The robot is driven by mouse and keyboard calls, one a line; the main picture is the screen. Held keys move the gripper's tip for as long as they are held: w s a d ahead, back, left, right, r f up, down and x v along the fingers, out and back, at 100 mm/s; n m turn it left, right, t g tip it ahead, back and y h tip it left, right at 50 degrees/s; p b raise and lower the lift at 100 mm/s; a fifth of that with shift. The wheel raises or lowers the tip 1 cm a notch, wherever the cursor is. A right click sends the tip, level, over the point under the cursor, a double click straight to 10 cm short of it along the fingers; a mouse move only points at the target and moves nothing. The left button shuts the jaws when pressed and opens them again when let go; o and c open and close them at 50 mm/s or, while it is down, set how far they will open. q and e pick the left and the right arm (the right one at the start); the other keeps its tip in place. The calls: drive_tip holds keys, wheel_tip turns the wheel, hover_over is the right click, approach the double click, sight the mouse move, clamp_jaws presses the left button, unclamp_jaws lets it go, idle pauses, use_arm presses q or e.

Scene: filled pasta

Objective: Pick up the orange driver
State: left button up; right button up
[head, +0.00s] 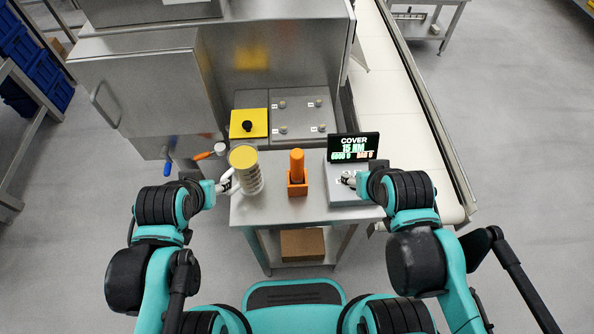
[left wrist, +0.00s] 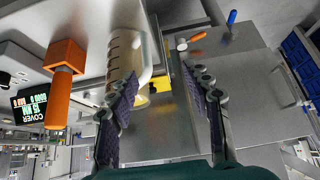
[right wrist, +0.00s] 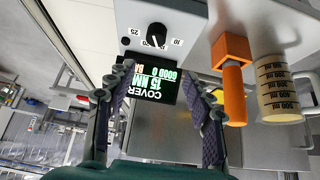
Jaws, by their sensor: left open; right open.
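An orange handle (head: 297,160), likely the driver, stands upright in a square orange holder (head: 297,188) on the steel table. It also shows in the left wrist view (left wrist: 60,102) and the right wrist view (right wrist: 234,100). My left gripper (head: 229,184) is open and empty at the table's left edge, beside a measuring cup (head: 252,180) that stands between it and the orange handle. My right gripper (head: 349,180) is open and empty in front of the display box, to the right of the handle. Neither gripper touches the handle. The handle's lower end is hidden in the holder.
A display box (head: 353,147) stands at the table's right. A yellow plate with a black knob (head: 248,124) lies behind the cup. A second orange-handled tool (head: 204,155) and a blue handle (head: 167,168) are at the left. A conveyor (head: 400,90) runs along the right.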

sight(297, 155)
drive_tip(key=w+a+n+g+p, duration=0.2)
drive_tip(key=a+n+p, duration=0.1)
drive_tip(key=a+n, duration=0.1)
drive_tip(key=w+a+r+n+g+p, duration=0.1)
drive_tip(key=w+a+n+g+p, duration=0.1)
drive_tip(key=a+n, duration=0.3)
drive_tip(key=w+a+r+n+g+p, duration=0.1)
drive_tip(key=w+a+n+g+p, duration=0.1)
drive_tip(key=a+n+p, duration=0.2)
drive_tip(key=shift+w+a+r+n+g+p, duration=0.3)
drive_tip(key=shift+w+a+n+p, duration=0.15)
drive_tip(key=shift+n, duration=0.25)
drive_tip(key=shift+a+f+n, duration=0.35)
drive_tip(key=shift+n, duration=0.15)
drive_tip(key=shift+s+f, duration=0.1)
drive_tip(key=shift+f, duration=0.3)
drive_tip(key=f, duration=0.2)
drive_tip(key=f+b, duration=0.1)
drive_tip(key=f, duration=0.1)
drive_tip(key=f+b, duration=0.1)
drive_tip(key=f, duration=0.2)
drive_tip(key=shift+w+f, duration=0.1)
drive_tip(key=shift+w, duration=0.15)
clamp_jaws()
